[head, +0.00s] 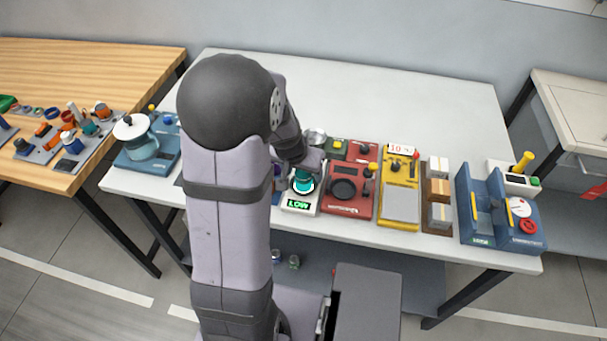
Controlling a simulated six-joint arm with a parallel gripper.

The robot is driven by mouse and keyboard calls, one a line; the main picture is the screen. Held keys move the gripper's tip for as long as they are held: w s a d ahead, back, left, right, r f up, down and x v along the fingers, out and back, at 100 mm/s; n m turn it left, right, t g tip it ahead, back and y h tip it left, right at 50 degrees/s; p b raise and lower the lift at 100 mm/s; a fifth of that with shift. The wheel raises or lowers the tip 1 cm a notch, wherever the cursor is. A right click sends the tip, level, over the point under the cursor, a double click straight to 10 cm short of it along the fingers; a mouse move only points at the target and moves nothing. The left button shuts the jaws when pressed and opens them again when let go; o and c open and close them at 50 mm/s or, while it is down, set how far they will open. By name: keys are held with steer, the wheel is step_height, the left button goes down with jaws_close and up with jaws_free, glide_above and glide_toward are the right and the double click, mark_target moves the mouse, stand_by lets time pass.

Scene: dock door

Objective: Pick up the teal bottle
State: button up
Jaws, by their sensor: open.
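A round teal thing, seemingly the teal bottle (303,185), sits on a white device (298,206) with a green display reading LOW, on the white table. My gripper (304,171) is directly above and behind it in the head view, very close to it. My gripper is open. Its fingers are small and partly hidden, so I cannot tell whether they touch the teal thing or stand around it.
On the white table (420,90), a red device (346,205), a yellow device (400,207) and a blue device (490,225) stand to the right. The table's back half is clear. A wooden table (100,62) holds several small parts.

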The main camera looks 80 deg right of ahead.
steer(key=shift+d+f, duration=0.15)
steer(key=shift+f, duration=0.15)
steer(key=c, duration=1.4)
steer(key=shift+r, duration=0.1)
step_height(320, 180, up, 10)
steer(key=shift+f, duration=0.15)
steer(key=shift+w+d, duration=0.1)
